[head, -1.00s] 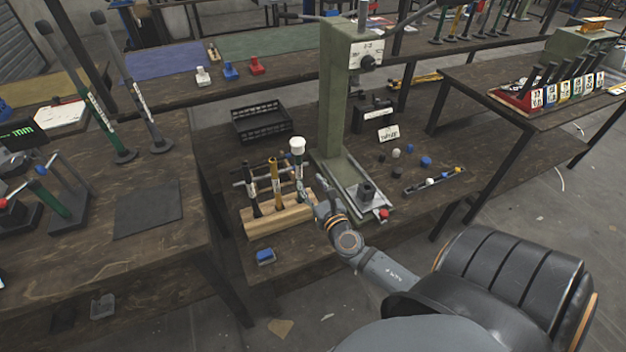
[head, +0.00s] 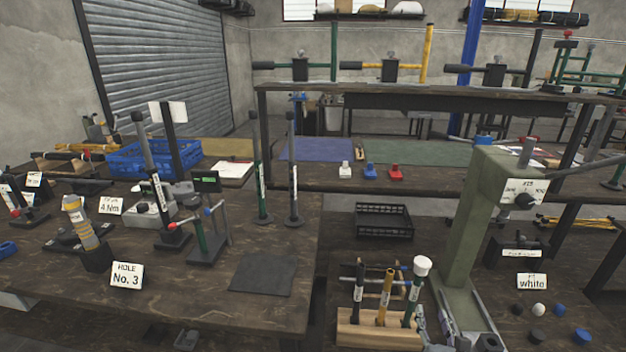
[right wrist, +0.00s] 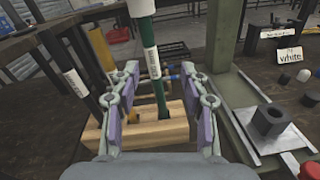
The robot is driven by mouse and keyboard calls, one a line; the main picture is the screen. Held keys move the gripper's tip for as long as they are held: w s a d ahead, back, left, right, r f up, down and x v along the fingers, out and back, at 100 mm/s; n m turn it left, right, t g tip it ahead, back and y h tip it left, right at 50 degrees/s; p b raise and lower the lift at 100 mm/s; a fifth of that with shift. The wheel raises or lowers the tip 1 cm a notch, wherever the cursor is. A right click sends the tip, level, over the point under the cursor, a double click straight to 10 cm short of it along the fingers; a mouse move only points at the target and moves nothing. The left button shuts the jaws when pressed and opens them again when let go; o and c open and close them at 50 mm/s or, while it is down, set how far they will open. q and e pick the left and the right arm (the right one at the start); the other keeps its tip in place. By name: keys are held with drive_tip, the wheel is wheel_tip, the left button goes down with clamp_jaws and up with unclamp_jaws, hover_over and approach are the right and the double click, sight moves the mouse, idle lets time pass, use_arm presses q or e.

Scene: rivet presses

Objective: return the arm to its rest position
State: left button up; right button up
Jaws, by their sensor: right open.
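My right gripper (head: 428,335) shows at the bottom edge of the head view, partly cut off, beside the wooden block (head: 375,338). In the right wrist view the right gripper (right wrist: 160,80) is open, with its two fingers spread and nothing gripped. A green-handled tool with a white label (right wrist: 152,62) stands upright in the wooden block (right wrist: 148,135), showing between the fingers. I cannot tell how deep it lies between them. In the head view this tool has a white head (head: 422,266). My left gripper is in no view.
The green press column (head: 470,225) stands close to the right of the block. A black crate (head: 385,221) lies behind it. The left table holds a "HOLE No. 3" sign (head: 127,275), a dark mat (head: 263,273) and upright tools. Small dark, white and blue pieces (head: 560,310) lie at right.

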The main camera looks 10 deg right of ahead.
drive_tip(key=s+d+f+m+g+h, duration=0.25)
drive_tip(key=s+m+g, duration=0.45)
drive_tip(key=m, duration=1.2)
drive_tip(key=s+a+f+m+g+y, duration=0.4)
drive_tip(key=s+a+m+g+y, duration=0.25)
drive_tip(key=s+a+m, duration=0.6)
drive_tip(key=s+d+f+n+g, duration=0.1)
drive_tip(key=s+f, duration=0.2)
drive_tip(key=f, duration=1.4)
drive_tip(key=s+d+f, duration=0.1)
drive_tip(key=s+f, duration=0.1)
drive_tip(key=f, duration=1.5)
drive_tip(key=s+f+g, duration=0.1)
drive_tip(key=s+f, duration=0.7)
drive_tip(key=s, duration=0.5)
wheel_tip(320, 180, up, 12)
drive_tip(key=p, duration=1.2)
drive_tip(key=shift+s+d+p, duration=0.3)
drive_tip(key=shift+s+p, duration=0.05)
drive_tip(key=shift+s, duration=0.05)
